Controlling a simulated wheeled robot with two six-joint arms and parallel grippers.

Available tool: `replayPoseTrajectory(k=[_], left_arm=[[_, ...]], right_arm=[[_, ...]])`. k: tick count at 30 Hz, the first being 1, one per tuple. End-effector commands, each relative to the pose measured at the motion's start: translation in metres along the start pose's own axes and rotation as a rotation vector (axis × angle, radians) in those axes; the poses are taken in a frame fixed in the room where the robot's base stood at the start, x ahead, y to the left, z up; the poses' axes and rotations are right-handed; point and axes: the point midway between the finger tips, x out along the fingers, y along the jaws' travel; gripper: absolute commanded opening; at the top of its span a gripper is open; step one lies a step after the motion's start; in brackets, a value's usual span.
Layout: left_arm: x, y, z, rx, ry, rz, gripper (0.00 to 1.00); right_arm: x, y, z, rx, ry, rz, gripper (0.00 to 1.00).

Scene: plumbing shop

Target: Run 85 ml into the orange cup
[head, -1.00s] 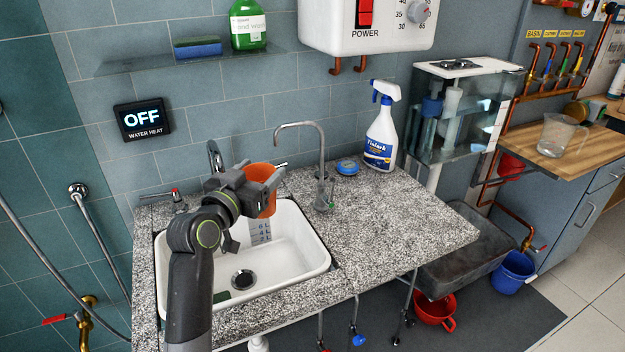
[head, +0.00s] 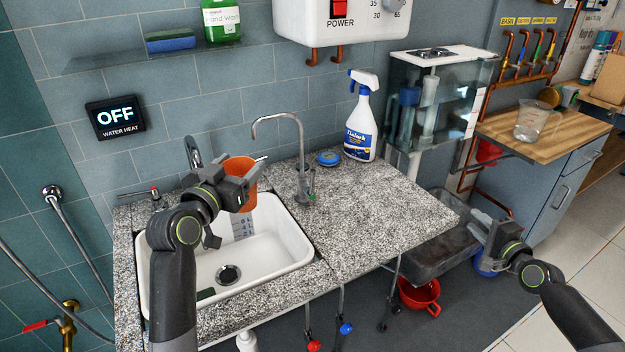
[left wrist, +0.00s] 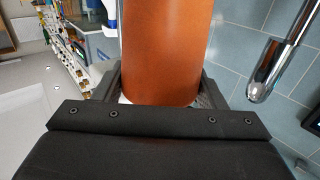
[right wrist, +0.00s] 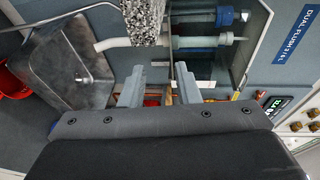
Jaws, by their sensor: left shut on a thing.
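The orange cup (head: 240,170) is held above the sink basin (head: 290,240) in the head view. My left gripper (head: 246,184) is shut on it, and the cup (left wrist: 165,50) fills the middle of the left wrist view. Its inside is hidden. A thin gooseneck tap (head: 298,130) stands on the counter, its spout end just above the cup in the picture; I cannot tell if they line up. In the left wrist view a chrome spout (left wrist: 268,70) is beside the cup, apart from it. My right gripper (head: 488,228) is open and empty, right of the counter.
A spray bottle (head: 360,125) and blue round tin (head: 328,158) stand on the speckled counter (head: 380,205). A clear measuring jug (head: 531,122) stands on the wooden worktop. A grey trough (head: 430,250) and red bucket (head: 419,294) are below. The water heat display (head: 115,118) reads OFF.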

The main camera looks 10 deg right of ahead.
Motion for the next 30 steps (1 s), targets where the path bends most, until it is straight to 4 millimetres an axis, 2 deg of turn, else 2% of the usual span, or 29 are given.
replayPoseTrajectory(k=[1, 3, 11, 16, 24, 30], left_arm=[[0.000, 0.000, 0.000, 0.000, 0.000, 0.000, 0.32], [0.000, 0.000, 0.000, 0.000, 0.000, 0.000, 0.32], [0.000, 0.000, 0.000, 0.000, 0.000, 0.000, 0.32], [0.000, 0.000, 0.000, 0.000, 0.000, 0.000, 0.32], [0.000, 0.000, 0.000, 0.000, 0.000, 0.000, 0.32], [0.000, 0.000, 0.000, 0.000, 0.000, 0.000, 0.32]], right_arm=[[0.002, -0.024, 0.005, 0.037, -0.025, -0.034, 0.29], [0.003, -0.051, 0.013, 0.098, -0.060, -0.071, 0.29], [0.016, -0.041, 0.072, 0.359, -0.159, -0.047, 0.29], [0.025, -0.042, 0.123, 0.569, -0.238, -0.015, 0.29], [0.035, -0.056, 0.215, 0.962, -0.364, 0.074, 0.29], [0.036, -0.074, 0.274, 1.232, -0.428, 0.155, 0.29]])
